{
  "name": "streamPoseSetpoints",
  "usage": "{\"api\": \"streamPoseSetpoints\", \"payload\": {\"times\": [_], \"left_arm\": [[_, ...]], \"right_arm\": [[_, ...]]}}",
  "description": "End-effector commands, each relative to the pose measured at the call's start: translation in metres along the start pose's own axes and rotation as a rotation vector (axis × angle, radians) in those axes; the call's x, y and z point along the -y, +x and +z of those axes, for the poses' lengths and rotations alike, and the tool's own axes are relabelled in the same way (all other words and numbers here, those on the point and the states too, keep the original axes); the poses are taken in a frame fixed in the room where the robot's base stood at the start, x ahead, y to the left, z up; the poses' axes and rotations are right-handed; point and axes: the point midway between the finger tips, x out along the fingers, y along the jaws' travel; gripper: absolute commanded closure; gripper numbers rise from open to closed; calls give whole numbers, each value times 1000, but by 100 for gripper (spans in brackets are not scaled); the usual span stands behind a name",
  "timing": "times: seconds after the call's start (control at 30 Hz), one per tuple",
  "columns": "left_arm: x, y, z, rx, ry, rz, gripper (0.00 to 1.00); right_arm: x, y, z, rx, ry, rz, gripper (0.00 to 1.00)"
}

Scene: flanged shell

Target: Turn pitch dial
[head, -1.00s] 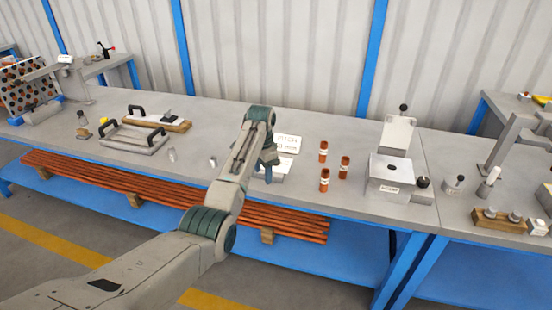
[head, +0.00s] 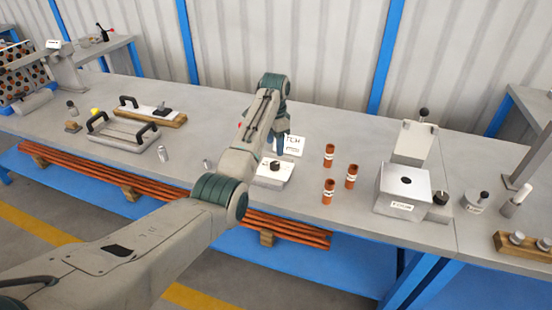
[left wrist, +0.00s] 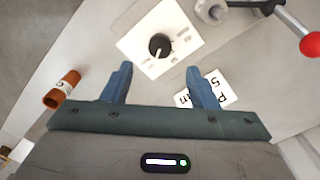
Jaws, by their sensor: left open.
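The pitch dial is a black knob on a pale plate. In the head view the knob (head: 275,166) shows at the middle of the bench, just below my left gripper. In the left wrist view the knob (left wrist: 160,45) sits beyond the fingertips, roughly midway between them, on its marked plate (left wrist: 140,38). My left gripper (left wrist: 160,72) is open and empty, pointing toward the dial, with no visible contact. In the head view the gripper (head: 279,147) is partly hidden by its own arm. My right gripper is not in view.
A white label card (head: 293,146) stands behind the dial. Several orange cylinders, one of them (head: 329,155) nearest the card, stand to its right. A grey box (head: 402,190) is farther right. A red-balled lever (left wrist: 310,44) lies at the wrist view's right edge.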

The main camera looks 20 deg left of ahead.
Motion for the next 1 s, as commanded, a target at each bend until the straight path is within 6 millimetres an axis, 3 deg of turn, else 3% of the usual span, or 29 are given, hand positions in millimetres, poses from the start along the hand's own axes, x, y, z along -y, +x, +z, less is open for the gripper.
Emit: {"api": "streamPoseSetpoints", "payload": {"times": [0.2, 0.4, 0.6, 0.83, 1.0], "left_arm": [[0, 43, 1, 3, 0, 2, 47], [0, 71, 0, 1, 0, 1, 47], [0, 82, 0, 0, 0, -1, 47], [0, 83, 0, 0, 0, -1, 47], [0, 83, 0, 0, 0, -1, 78]], "right_arm": [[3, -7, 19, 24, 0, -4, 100], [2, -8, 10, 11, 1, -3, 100], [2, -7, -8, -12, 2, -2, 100], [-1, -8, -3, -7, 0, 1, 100], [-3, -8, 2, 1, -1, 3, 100]]}}
